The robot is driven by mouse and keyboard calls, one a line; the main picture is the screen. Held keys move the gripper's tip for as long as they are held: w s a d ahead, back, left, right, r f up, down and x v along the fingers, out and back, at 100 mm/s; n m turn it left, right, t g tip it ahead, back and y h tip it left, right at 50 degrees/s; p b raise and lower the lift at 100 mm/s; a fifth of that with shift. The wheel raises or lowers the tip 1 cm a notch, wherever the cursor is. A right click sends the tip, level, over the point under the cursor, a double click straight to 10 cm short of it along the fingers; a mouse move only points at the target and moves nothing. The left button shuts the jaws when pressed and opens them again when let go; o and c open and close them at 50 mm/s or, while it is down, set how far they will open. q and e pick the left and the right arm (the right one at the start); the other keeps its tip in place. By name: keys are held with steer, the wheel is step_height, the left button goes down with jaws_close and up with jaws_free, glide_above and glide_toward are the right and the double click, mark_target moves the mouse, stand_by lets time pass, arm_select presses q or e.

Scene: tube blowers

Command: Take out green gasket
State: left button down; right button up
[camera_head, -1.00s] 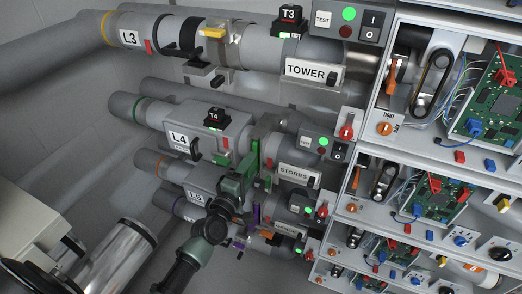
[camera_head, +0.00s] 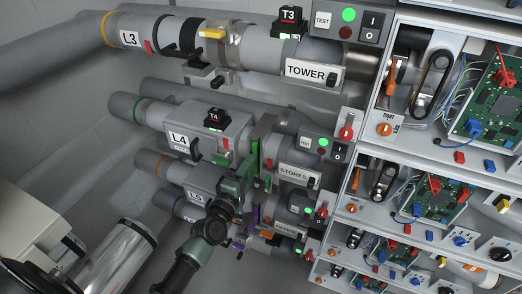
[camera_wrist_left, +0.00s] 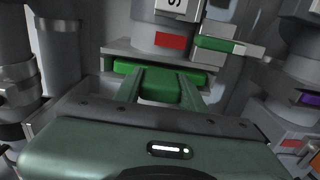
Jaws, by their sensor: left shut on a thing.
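The green gasket (camera_head: 254,156) is a thin upright green plate at the right end of the L4 pipe unit (camera_head: 207,138), in the head view. My left gripper (camera_head: 244,176) reaches up from below and is shut on it. In the left wrist view, the green gasket (camera_wrist_left: 160,86) sits between the two green fingers, close to grey pipe parts. The fingers hide part of it. Whether it is still seated in the pipe joint I cannot tell. My right gripper is not in view.
The L3 pipe (camera_head: 145,36) with its TOWER label runs above, and the L5 unit (camera_head: 200,184) lies below, close to my left arm. A STORES unit (camera_head: 294,172) is just right of the gasket. Shelves with circuit boards (camera_head: 430,190) fill the right side.

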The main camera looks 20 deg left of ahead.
arm_select(q)
steer(key=shift+s, duration=1.5)
steer(key=s, duration=0.8)
steer(key=shift+a+p, duration=0.15)
steer(key=shift+p, duration=0.15)
stand_by(0.3)
steer(key=s, duration=0.8)
steer(key=shift+a+b, duration=0.15)
steer(key=shift+b, duration=0.15)
stand_by(0.4)
